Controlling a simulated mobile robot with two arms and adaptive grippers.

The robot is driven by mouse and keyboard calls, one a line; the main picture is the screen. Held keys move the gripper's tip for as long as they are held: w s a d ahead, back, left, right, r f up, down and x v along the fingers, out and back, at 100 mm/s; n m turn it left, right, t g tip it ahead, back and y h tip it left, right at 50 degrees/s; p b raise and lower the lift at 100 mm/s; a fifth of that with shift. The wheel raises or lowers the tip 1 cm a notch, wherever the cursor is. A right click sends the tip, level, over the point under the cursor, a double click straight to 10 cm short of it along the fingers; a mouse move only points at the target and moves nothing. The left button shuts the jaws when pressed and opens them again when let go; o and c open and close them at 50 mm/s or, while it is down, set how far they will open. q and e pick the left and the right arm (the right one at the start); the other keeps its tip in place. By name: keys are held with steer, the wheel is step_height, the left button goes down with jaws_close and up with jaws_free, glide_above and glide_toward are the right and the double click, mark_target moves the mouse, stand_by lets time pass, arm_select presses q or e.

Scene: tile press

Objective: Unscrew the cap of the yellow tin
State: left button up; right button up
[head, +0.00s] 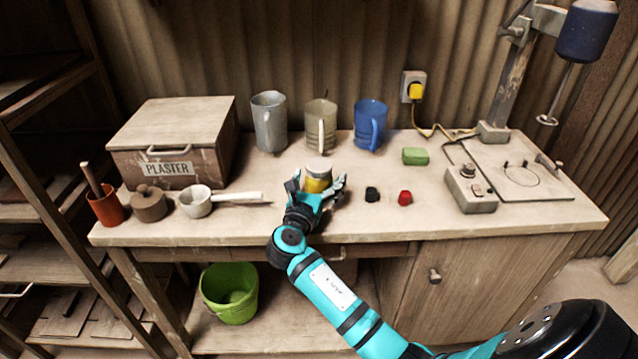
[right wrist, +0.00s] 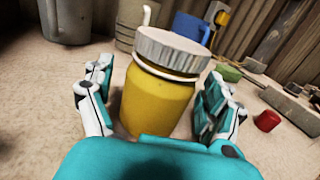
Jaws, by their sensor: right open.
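The yellow tin (head: 318,184) stands upright on the workbench, near its front middle. Its ridged grey cap (head: 319,168) sits on top. In the right wrist view the yellow tin (right wrist: 155,100) fills the middle, with the cap (right wrist: 173,48) on it and a pale ring just under the cap. My right gripper (head: 318,186) is open, with its fingers on either side of the tin. In the right wrist view my right gripper (right wrist: 160,105) shows gaps between both fingers and the tin's body. The tin's lower front is hidden by my gripper. My left gripper is not in view.
Behind the tin stand a grey mug (head: 269,122), a beige mug (head: 320,126) and a blue mug (head: 370,125). A black piece (head: 372,194) and a red piece (head: 405,198) lie to its right. A white ladle (head: 197,201) lies left, its handle pointing towards the tin.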

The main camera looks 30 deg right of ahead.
mark_target(315, 175)
steer(key=c, duration=1.4)
steer(key=shift+r, duration=0.1)
steer(key=shift+c, duration=0.2)
steer(key=shift+r, duration=1.5)
steer(key=shift+s+a+r, duration=0.1)
steer(key=shift+s+r, duration=0.05)
steer(key=shift+r, duration=0.15)
steer(key=s+a+r, duration=0.1)
steer(key=s+a, duration=0.7)
steer(key=s, duration=0.5)
steer(key=shift+s+r+p, duration=0.15)
steer(key=shift+r+p, duration=0.05)
steer(key=shift+p, duration=0.15)
steer(key=o, duration=0.6)
steer(key=c, duration=1)
